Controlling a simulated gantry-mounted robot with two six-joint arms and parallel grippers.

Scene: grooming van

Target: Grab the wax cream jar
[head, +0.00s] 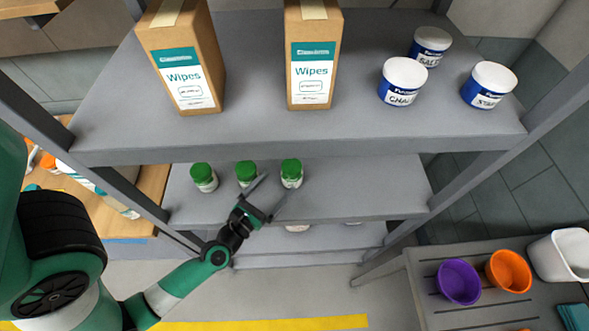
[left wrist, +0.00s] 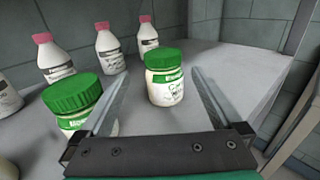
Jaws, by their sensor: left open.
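Three small white jars with green lids stand in a row on the middle shelf: a left one (head: 203,178), a middle one (head: 246,174) and a right one (head: 291,174). In the left wrist view, the right jar (left wrist: 165,78) stands upright between the fingertips, and the middle jar (left wrist: 75,103) is beside the left finger, partly hidden by it. The labels are too small to read surely, so I cannot tell which is wax cream. My left gripper (head: 277,188) is open, its fingers pointing toward the right jar, holding nothing. My right gripper is not in view.
White bottles with pink caps (left wrist: 109,50) stand further back on this shelf. The upper shelf (head: 255,130) holds two wipes boxes and three blue-and-white tubs. A rack upright (head: 95,165) is close to my left arm. The shelf right of the jars is clear.

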